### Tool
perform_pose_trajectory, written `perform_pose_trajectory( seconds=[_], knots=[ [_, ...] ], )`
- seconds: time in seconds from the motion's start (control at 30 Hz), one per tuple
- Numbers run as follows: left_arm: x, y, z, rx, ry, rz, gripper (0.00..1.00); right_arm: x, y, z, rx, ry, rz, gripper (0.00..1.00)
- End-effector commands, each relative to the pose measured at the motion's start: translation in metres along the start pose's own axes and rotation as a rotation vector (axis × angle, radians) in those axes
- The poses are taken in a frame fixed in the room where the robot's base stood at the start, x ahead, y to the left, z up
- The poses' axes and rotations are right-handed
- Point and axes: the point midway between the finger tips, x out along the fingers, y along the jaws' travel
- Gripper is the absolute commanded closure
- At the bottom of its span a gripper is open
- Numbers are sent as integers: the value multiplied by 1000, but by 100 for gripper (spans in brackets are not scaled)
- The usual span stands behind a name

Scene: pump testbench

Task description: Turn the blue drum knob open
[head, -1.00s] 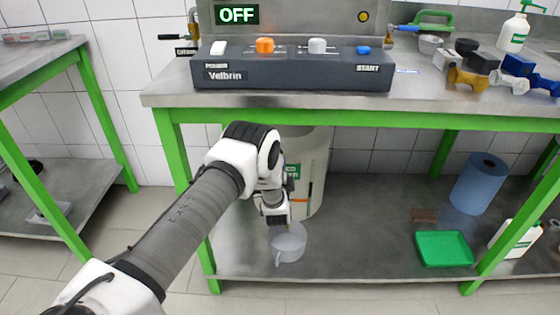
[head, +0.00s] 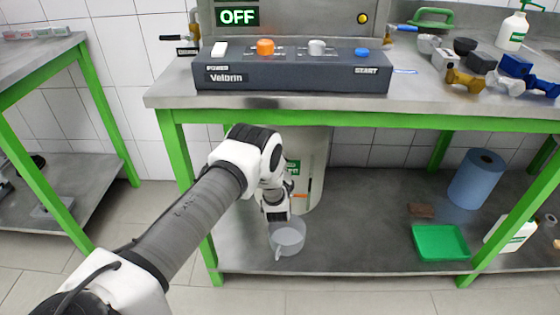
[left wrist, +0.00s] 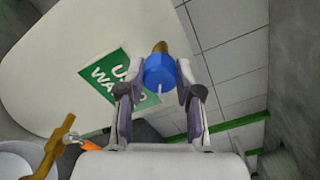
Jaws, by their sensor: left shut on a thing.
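The blue drum knob (left wrist: 158,72) is in the left wrist view, on a brass fitting at the side of the pale drum (left wrist: 60,50). My left gripper (left wrist: 161,76) has a finger on each side of the knob and is shut on it. A small pale mark shows on the knob's near side. The drum also shows in the head view (head: 316,165), under the bench and partly behind my left arm. The knob is hidden there. A green label (left wrist: 112,78) is on the drum. My right gripper is not in view.
A grey pot (head: 288,236) stands on the lower shelf below the drum. A brass tap with an orange handle (left wrist: 90,146) is close to my left gripper. A green tray (head: 440,243) and blue roll (head: 476,178) stand to the right. Green legs frame the shelf.

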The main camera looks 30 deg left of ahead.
Motion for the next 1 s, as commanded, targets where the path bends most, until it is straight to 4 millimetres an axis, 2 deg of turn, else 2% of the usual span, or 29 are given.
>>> perform_pose_trajectory(
  seconds=[0.47,0.5,0.57,0.87,1.0],
  knots=[
    [0,0,0,18,1,1,100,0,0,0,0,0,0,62],
    [0,0,0,18,1,0,59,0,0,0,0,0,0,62],
    [0,0,0,18,1,0,40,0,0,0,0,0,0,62],
    [-1,0,0,17,0,0,40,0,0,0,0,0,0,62],
    [-13,0,-1,18,3,2,40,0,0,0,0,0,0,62]
  ],
)
